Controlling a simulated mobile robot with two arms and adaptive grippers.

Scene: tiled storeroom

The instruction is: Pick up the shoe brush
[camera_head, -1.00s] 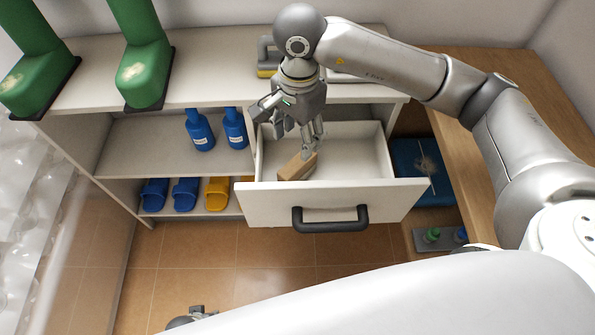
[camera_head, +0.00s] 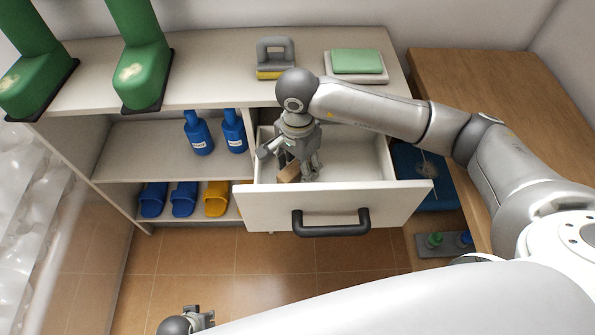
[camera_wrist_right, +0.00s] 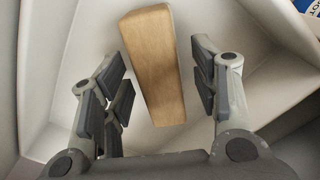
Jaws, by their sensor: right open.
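The shoe brush is a wooden block (camera_head: 289,173) lying in the open white drawer (camera_head: 370,195), partly hidden by my right gripper in the head view. In the right wrist view the brush (camera_wrist_right: 153,66) lies lengthwise between the fingers, with a gap on both sides. My right gripper (camera_head: 297,170) is down inside the drawer, open around the brush; its fingers also show in the right wrist view (camera_wrist_right: 163,92). My left gripper (camera_head: 205,318) is low at the bottom edge of the head view, over the floor, and its jaws are too small to judge.
A grey-handled tool (camera_head: 275,57) and a green block on a white dish (camera_head: 356,63) stand on the counter. Green boots (camera_head: 143,75) stand at the left. Blue bottles (camera_head: 198,133) and slippers (camera_head: 183,199) are on shelves beside the drawer. Drawer walls surround my right gripper closely.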

